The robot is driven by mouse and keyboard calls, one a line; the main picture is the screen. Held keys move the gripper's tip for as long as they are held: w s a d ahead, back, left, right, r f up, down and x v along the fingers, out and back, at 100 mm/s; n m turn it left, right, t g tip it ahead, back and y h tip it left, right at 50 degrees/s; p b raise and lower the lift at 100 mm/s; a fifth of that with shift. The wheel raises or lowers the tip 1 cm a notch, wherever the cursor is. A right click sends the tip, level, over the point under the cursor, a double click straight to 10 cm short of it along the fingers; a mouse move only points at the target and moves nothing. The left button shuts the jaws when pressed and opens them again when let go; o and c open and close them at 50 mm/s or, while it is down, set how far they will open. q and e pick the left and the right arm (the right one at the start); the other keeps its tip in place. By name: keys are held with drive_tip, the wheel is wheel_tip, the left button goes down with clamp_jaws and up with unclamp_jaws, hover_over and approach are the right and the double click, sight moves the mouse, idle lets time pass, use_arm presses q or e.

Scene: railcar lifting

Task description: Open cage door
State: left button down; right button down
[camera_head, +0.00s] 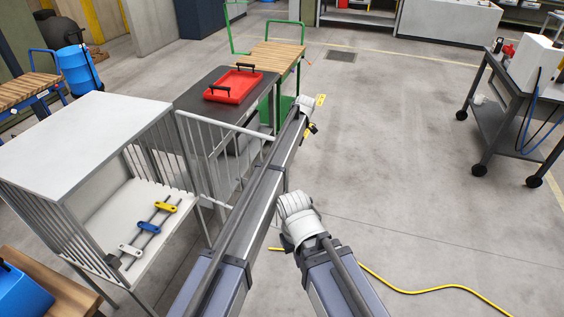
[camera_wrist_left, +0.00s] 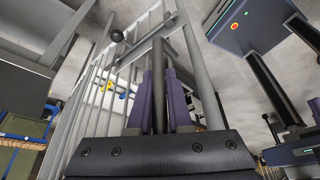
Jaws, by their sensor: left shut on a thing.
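The cage (camera_head: 85,140) stands at the left in the head view, with a white top and grey bars. Its barred door (camera_head: 212,150) is swung outward from the cage's far corner, and the front is uncovered. In the left wrist view, my left gripper (camera_wrist_left: 160,98) is shut on a dark upright bar, seemingly the door handle (camera_wrist_left: 158,70). The door bars (camera_wrist_left: 98,105) run beside it. In the head view, my left arm covers the door's outer edge, and the left gripper is hidden. My right gripper is out of sight.
A dark cabinet (camera_head: 205,85) with a red tray (camera_head: 233,87) stands behind the door. A green cart (camera_head: 272,55) is beyond. The floor right of my arms is mostly clear, with a yellow cable (camera_head: 420,291).

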use_arm(q)
drive_tip(key=c, duration=0.8)
unclamp_jaws()
drive_tip(key=shift+c, duration=0.2)
drive_tip(key=shift+r, duration=0.1)
wheel_tip(320, 180, up, 9)
drive_tip(key=p, duration=0.9)
drive_tip(key=shift+w+r+p, duration=0.1)
drive_tip(key=shift+r+p, duration=0.1)
drive_tip(key=shift+p, duration=0.15)
drive_tip(key=shift+r, duration=0.2)
drive_tip(key=shift+a, duration=0.15)
